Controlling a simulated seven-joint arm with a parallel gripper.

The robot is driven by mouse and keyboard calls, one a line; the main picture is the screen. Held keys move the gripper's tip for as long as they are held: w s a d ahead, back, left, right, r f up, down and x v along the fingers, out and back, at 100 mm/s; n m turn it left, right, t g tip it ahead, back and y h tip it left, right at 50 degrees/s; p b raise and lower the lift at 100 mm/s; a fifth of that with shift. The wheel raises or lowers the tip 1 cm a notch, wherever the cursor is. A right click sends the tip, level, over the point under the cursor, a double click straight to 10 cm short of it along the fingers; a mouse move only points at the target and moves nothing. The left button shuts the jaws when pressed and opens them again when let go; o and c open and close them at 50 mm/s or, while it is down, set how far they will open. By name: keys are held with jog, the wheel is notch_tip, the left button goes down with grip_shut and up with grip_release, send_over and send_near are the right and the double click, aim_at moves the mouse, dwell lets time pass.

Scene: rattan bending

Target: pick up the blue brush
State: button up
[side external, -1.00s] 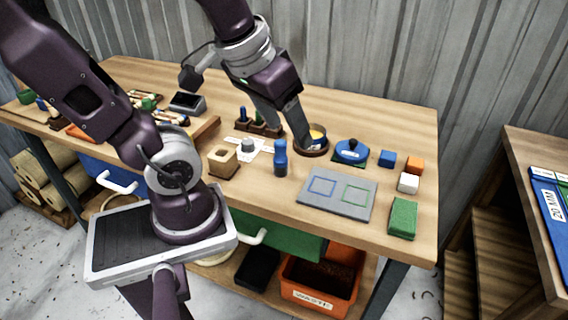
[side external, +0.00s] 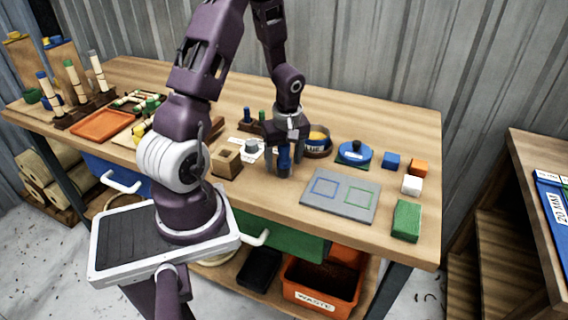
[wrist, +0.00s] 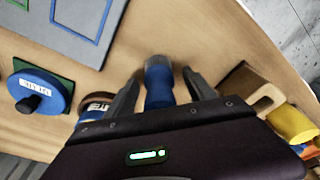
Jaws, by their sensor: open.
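The blue brush (side external: 284,157) stands upright on the workbench as a short blue cylinder, between the wooden block and the grey mat. My gripper (side external: 284,171) points down over it, with a finger on either side. In the wrist view the brush (wrist: 159,88) shows between the two open fingers of my gripper (wrist: 162,76), with a visible gap to each finger. Its far end looks greyish there; its near end is hidden by my gripper body.
The grey mat (side external: 340,209) with blue and green outlines lies to the right. The wooden block with a hole (side external: 227,163) is close on the left. A green block (side external: 406,221) lies far right.

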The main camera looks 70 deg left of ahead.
grip_shut()
notch_tip(320, 180, up, 10)
dwell(0.6)
